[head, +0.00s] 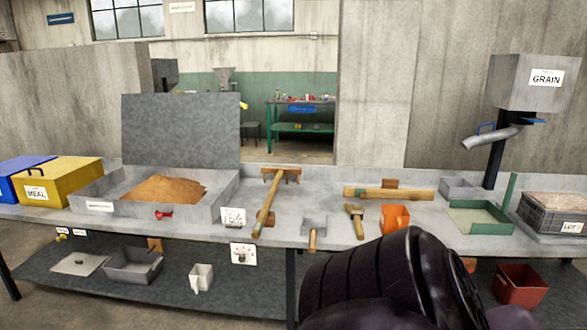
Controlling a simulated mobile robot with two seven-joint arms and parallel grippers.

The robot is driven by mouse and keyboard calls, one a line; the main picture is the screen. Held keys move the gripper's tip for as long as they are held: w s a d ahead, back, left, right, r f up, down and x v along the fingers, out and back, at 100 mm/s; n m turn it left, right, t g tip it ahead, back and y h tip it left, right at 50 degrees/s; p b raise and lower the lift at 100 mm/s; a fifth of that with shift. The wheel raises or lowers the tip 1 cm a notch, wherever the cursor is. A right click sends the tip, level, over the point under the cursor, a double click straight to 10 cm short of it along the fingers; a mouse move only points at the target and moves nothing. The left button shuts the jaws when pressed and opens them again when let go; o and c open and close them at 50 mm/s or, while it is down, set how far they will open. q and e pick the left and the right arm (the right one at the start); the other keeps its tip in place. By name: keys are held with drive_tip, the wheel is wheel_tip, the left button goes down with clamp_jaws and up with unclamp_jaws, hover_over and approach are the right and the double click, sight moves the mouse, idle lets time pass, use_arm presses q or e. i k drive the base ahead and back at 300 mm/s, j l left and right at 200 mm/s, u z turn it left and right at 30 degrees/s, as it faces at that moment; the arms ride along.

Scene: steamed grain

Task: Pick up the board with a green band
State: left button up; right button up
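A long wooden board (415,195) lies across the counter, right of the middle, beside a brown wooden block (390,184). A green band on this board cannot be made out clearly at this size. A thin green upright piece (511,187) stands at the green-rimmed tray (482,230), and I cannot tell whether it is a board. One of my black arms fills the lower right in front of the counter. Neither of my grippers shows, so their state is hidden.
On the counter are a rake-like tool (264,207), a scoop (313,226), a brush (356,220) and an orange container (395,217). A grey bin of brown grain (95,207) stands left; a grain hopper (535,85) rises right. A shelf (225,303) lies below.

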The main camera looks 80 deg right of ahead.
sight(390, 190)
drive_tip(key=z, duration=4.35)
